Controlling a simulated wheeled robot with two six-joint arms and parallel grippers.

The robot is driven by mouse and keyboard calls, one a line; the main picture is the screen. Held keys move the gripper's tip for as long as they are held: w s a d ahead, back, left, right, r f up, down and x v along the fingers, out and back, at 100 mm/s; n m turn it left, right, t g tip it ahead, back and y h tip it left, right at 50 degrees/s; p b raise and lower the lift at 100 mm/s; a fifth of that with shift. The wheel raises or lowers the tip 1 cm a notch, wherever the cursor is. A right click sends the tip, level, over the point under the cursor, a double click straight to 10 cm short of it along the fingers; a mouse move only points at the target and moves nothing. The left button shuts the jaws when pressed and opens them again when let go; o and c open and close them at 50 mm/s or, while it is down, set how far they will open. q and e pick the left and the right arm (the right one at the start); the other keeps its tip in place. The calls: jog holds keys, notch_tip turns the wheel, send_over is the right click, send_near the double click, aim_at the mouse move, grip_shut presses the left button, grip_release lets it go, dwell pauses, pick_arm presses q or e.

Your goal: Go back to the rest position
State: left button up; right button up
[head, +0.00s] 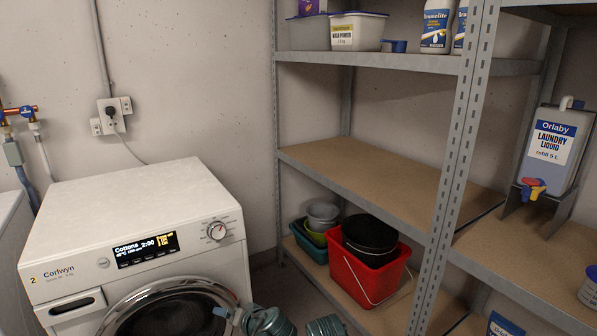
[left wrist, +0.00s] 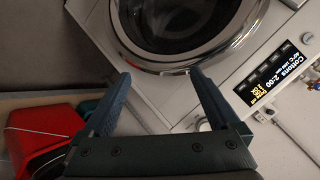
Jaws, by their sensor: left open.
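My left gripper (left wrist: 158,76) is open in the left wrist view, with nothing between its two dark fingers. It points at the front of the white washing machine (head: 135,213), apart from it as far as I can tell. The machine's round chrome-rimmed door (head: 165,308) looks shut; it also shows in the left wrist view (left wrist: 160,66). The lit display (head: 147,249) reads Cottons 2:00. My right gripper is not in view.
A metal shelf unit (head: 462,150) stands at the right. Its low shelf holds a red bucket (head: 365,282) and a teal tub (head: 309,246). A laundry liquid container (head: 551,150) stands at the right. The middle shelf (head: 380,180) is bare.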

pick_arm(q)
jog(key=s+d+f+m+g+h, duration=0.3)
jog(key=s+d+f+g+h, duration=0.45)
jog(key=s+d, duration=0.65)
notch_tip(320, 180, up, 28)
jog(key=a+y+p, duration=0.1)
jog(key=p, duration=2.8)
jog(key=shift+s+a+g, duration=0.15)
jog(key=shift+a+g, duration=0.1)
jog(key=shift+g, duration=0.1)
